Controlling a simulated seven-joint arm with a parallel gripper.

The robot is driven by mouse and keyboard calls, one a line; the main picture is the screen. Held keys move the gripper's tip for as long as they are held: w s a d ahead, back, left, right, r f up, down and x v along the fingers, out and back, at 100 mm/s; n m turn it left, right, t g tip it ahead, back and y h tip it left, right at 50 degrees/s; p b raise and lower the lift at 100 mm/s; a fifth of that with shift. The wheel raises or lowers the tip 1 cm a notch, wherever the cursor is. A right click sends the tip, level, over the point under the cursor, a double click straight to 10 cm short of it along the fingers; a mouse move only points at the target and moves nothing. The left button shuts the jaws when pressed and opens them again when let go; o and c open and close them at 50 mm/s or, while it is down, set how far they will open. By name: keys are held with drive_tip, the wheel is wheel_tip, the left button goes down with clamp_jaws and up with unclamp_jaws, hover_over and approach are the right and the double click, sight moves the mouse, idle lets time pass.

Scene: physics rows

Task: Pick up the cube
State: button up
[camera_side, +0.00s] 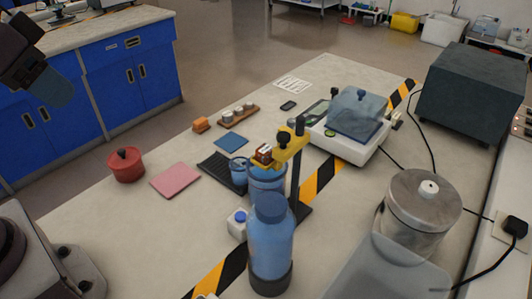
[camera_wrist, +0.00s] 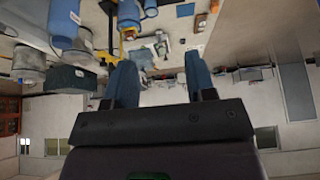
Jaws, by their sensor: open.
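A small orange block (camera_side: 201,125) lies on the pale worktop, left of a wooden tray. It is the most cube-like thing on the surface, though its exact shape is too small to tell. A small red-brown piece (camera_side: 264,153) sits by the yellow arm of a stand; I cannot tell whether it is a cube. My gripper (camera_side: 57,88) is at the upper left in the side view, far from both. In the wrist view my gripper (camera_wrist: 160,62) has its two blue fingers spread with nothing between them.
A red pot (camera_side: 126,165) and pink pad (camera_side: 175,180) lie left.

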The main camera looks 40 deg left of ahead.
drive_tip(key=shift+o, duration=1.1)
